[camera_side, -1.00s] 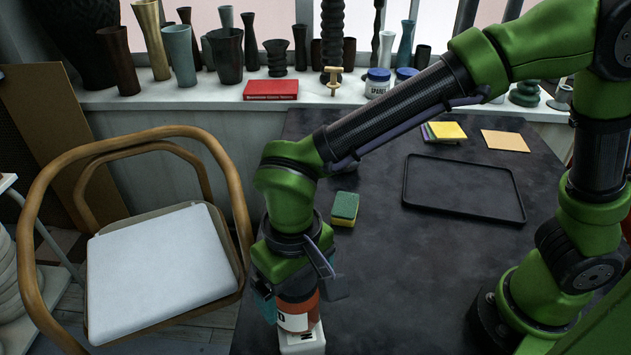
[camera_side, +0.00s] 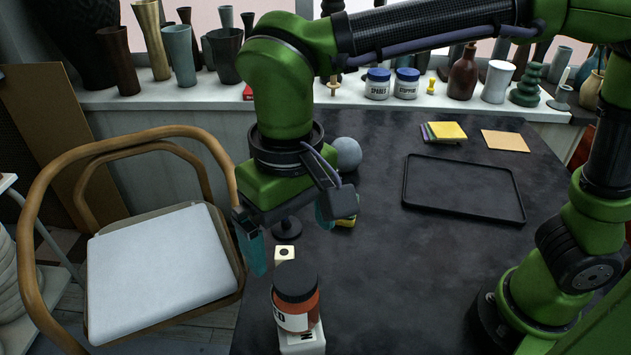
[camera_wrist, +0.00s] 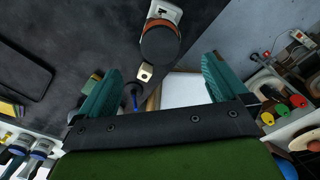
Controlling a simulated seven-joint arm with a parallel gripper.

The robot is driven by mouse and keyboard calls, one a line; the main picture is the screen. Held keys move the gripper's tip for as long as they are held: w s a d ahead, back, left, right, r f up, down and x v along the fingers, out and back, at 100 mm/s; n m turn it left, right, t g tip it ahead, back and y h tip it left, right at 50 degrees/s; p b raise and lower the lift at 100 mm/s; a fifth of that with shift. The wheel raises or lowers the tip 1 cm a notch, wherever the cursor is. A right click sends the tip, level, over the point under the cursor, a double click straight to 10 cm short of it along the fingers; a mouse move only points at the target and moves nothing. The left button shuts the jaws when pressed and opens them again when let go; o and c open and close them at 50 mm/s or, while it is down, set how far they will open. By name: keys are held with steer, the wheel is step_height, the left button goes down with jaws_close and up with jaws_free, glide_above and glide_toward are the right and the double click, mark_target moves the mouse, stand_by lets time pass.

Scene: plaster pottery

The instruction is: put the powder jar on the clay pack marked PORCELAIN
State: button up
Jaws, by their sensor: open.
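The powder jar (camera_side: 296,312), orange with a black lid and a white label, stands upright on a small white pack (camera_side: 303,345) near the table's front left edge. The pack bears dark lettering, mostly hidden, so I cannot read its word. In the wrist view the jar (camera_wrist: 160,45) shows lid-first, with the white pack (camera_wrist: 166,11) partly under it. My gripper (camera_side: 290,243) is open and empty, above and behind the jar, apart from it. Its teal fingers (camera_wrist: 162,75) are spread wide in the wrist view.
A pale cube with a black dot (camera_side: 285,255) and a dark round-based stand (camera_side: 287,229) lie behind the jar. A grey ball (camera_side: 347,153) and a mostly hidden sponge (camera_side: 346,223) are nearby. A black tray (camera_side: 463,212) lies right. A chair (camera_side: 160,270) stands left. Mid-table is clear.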

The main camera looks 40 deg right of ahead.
steer(key=shift+w+d+r, duration=0.1)
steer(key=shift+d+r, duration=0.1)
steer(key=shift+r, duration=0.15)
steer(key=s+d+m+t+y, duration=0.2)
steer(key=d+m+t, duration=0.2)
steer(key=d, duration=2.1)
steer(key=t, duration=0.3)
steer(key=shift+s, duration=0.2)
